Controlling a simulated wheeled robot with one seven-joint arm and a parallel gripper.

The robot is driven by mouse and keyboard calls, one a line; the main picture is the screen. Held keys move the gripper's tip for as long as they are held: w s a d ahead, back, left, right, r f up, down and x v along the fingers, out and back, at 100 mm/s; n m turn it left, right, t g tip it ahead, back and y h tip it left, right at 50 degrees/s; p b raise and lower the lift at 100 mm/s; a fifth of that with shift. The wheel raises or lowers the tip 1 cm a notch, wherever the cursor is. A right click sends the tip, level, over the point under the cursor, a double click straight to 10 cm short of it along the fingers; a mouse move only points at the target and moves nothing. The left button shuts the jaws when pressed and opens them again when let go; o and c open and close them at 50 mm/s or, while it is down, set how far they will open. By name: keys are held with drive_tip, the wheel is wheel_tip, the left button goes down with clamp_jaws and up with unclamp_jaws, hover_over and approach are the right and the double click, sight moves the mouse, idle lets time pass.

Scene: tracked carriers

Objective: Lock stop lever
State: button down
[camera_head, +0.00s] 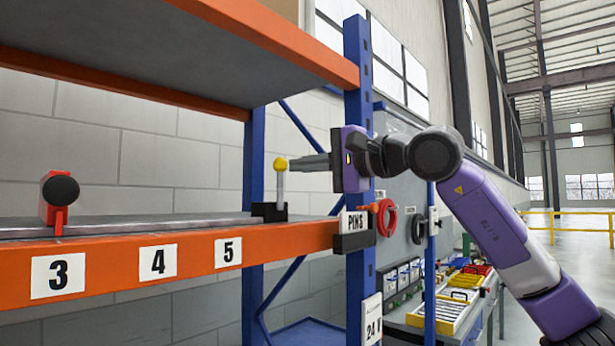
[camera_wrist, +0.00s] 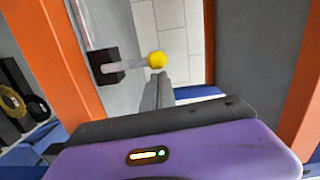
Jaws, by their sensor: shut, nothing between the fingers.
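The stop lever (camera_head: 280,186) stands upright in a black block at the right end of the rail, on the orange-edged shelf. It has a pale shaft and a yellow ball knob (camera_head: 281,164). My gripper (camera_head: 294,164) comes from the right at knob height, fingers shut and empty, tips right beside the knob. I cannot tell whether they touch it. In the wrist view the knob (camera_wrist: 157,60) lies just past the tips of my gripper (camera_wrist: 157,80). The lever's shaft runs left to its black block (camera_wrist: 105,66).
A red carrier (camera_head: 55,218) with a black round end sits on the rail (camera_head: 150,226) at the left. A shelf (camera_head: 200,50) overhangs above. A blue upright (camera_head: 358,100) and a black PINS holder (camera_head: 353,242) stand near my wrist. A workbench (camera_head: 440,310) is behind.

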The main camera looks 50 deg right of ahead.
drive_tip(key=shift+a+r+n, duration=0.1)
drive_tip(key=shift+a+n, duration=0.15)
drive_tip(key=shift+n, duration=0.05)
idle(0.4)
drive_tip(key=shift+s, duration=0.1)
